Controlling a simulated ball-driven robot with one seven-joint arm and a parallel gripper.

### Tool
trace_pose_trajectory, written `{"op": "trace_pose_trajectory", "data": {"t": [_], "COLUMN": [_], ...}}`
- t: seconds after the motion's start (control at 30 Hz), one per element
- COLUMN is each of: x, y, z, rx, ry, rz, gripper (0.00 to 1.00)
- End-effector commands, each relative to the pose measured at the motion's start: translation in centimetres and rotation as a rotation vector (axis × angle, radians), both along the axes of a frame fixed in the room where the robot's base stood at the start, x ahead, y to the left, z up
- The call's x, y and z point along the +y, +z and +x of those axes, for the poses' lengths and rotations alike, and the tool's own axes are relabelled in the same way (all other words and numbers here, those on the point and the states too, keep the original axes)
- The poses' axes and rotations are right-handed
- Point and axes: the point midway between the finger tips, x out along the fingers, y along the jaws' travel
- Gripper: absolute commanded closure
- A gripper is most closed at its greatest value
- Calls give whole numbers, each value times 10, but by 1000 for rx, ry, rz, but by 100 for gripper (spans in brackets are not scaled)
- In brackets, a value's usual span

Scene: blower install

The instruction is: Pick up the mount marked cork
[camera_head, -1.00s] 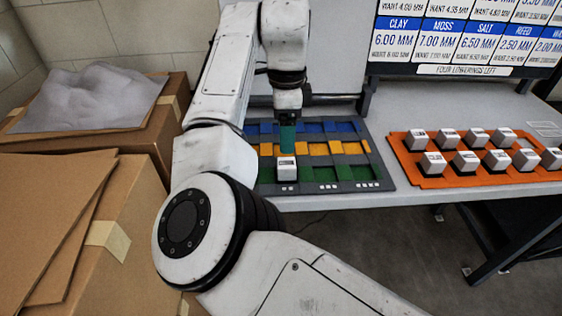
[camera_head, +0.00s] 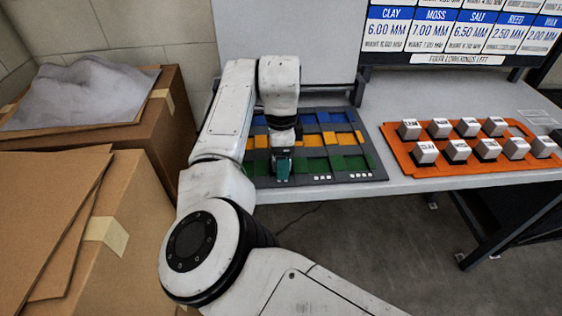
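My gripper (camera_head: 283,168), with teal fingers, points down over the front-left part of the grey mat (camera_head: 262,182), at its left green patches. I cannot see whether its fingers are apart or closed. No mount shows at the gripper now; one there could be hidden by the fingers. Several white-topped mounts, such as the front-left one (camera_head: 427,152) and the back-left one (camera_head: 410,129), stand in two rows on the orange tray (camera_head: 396,155). Their top labels are too small to read surely, so I cannot tell which is marked cork.
The mat has blue, yellow and green patches and lies on the grey table (camera_head: 400,187). A sign board (camera_head: 465,30) stands behind the tray, its readable columns including clay, moss and salt. Cardboard boxes (camera_head: 140,205) stand at the left. Bare table separates mat and tray.

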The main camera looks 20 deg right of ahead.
Motion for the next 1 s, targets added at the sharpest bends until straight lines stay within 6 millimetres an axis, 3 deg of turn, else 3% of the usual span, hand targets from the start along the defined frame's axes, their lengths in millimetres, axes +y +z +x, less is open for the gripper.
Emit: {"op": "trace_pose_trajectory", "data": {"t": [0.13,0.9,1.0], "x": [0,0,0], "y": [0,1,2], "z": [0,0,1], "rx": [0,-1,-2], "ry": [0,0,0], "rz": [0,1,-1], "gripper": [23,97,99]}}
